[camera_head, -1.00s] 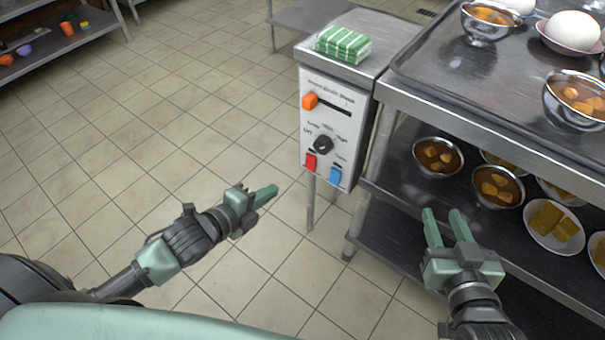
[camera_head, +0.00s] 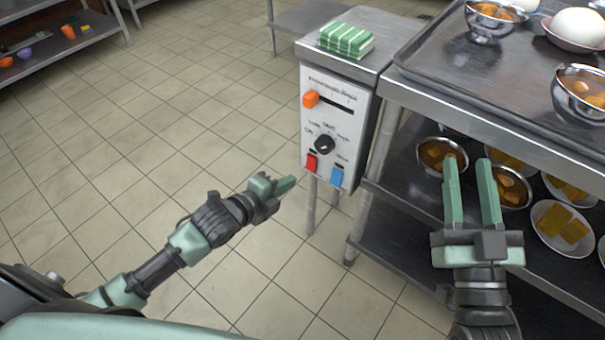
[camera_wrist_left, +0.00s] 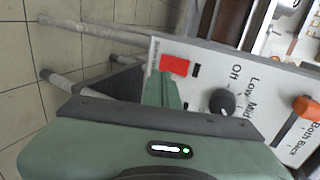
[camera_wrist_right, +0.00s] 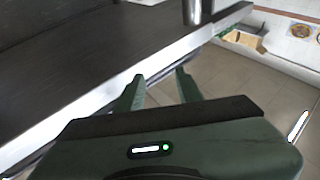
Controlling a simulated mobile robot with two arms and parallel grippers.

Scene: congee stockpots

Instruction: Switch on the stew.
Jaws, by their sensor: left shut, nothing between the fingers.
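A white control panel (camera_head: 318,125) hangs on the front of a steel stand. It bears an orange slider knob (camera_head: 310,99), a black dial (camera_head: 324,144), a red switch (camera_head: 311,163) and a blue switch (camera_head: 336,177). My left gripper (camera_head: 287,184) is shut and empty, a little left of and below the red switch in the head view. In the left wrist view, the red switch (camera_wrist_left: 175,65) lies just beyond the fingertips, with the dial (camera_wrist_left: 222,102) to its right. My right gripper (camera_head: 472,165) is open and empty, in front of the steel shelving.
Steel shelving (camera_head: 480,115) to the right holds bowls of stew (camera_head: 437,157), plates of yellow food (camera_head: 563,226) and a tray (camera_head: 455,60) on top. A green-striped cloth (camera_head: 346,40) lies on the stand.

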